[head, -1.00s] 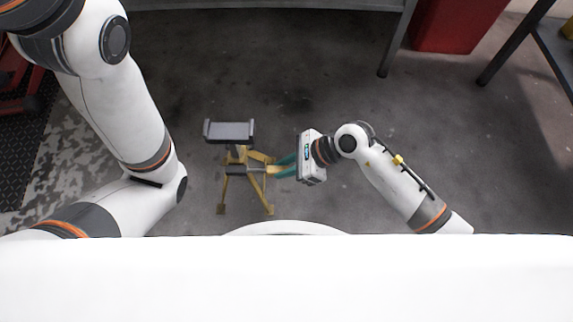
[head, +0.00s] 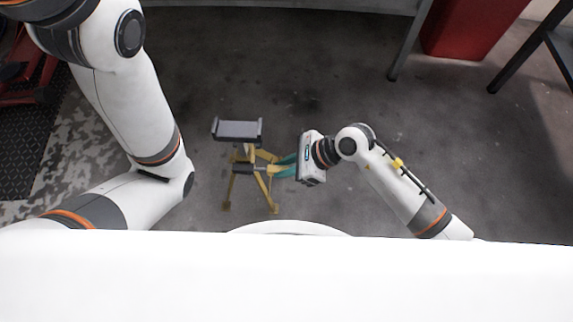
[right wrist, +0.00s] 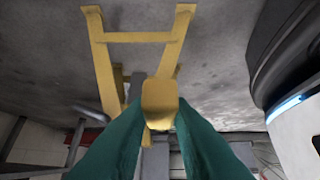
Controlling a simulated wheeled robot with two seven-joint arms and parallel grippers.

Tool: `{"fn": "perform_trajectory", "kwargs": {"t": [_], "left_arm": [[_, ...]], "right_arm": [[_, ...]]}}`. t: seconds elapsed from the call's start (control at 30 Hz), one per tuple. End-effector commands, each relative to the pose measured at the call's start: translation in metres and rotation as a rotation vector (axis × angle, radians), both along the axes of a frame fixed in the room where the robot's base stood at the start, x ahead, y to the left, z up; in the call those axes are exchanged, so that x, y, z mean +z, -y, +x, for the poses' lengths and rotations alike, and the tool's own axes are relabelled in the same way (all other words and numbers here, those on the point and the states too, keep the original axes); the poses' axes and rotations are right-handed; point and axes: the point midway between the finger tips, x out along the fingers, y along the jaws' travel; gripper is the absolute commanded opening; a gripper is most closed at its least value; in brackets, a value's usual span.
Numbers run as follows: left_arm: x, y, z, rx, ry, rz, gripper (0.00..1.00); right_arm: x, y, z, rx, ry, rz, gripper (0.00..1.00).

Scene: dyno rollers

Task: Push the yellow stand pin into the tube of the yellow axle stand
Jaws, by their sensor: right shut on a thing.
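The yellow axle stand (head: 232,190) stands on the floor left of centre in the head view, with splayed legs and a grey cradle (head: 237,131) on top. My right gripper (head: 278,170) comes in from the right with teal fingers, close to the stand's tube. In the right wrist view the fingers are shut on the yellow stand pin (right wrist: 159,97), whose block-like end faces the camera. The stand's legs (right wrist: 104,65) show behind it. The pin's far end and the tube opening are hidden, so I cannot tell how they meet. My left gripper is outside the view.
A grey workbench (head: 300,5) crosses the back, with a leg (head: 405,50) on the floor. A red cabinet (head: 468,28) stands at the back right, beside another dark-legged table (head: 520,65). The floor around the stand is clear.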

Motion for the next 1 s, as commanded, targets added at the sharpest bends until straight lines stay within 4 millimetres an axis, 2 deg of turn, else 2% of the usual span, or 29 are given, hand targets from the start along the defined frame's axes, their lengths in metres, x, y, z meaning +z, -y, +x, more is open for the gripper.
{"fn": "perform_trajectory", "kwargs": {"t": [0.7,1.0], "left_arm": [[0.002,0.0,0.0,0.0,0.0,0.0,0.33],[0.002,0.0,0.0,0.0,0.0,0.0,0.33]], "right_arm": [[0.0,-0.015,0.001,0.0,0.0,0.0,0.0],[0.0,-0.015,0.001,0.0,0.0,0.0,0.0]]}}
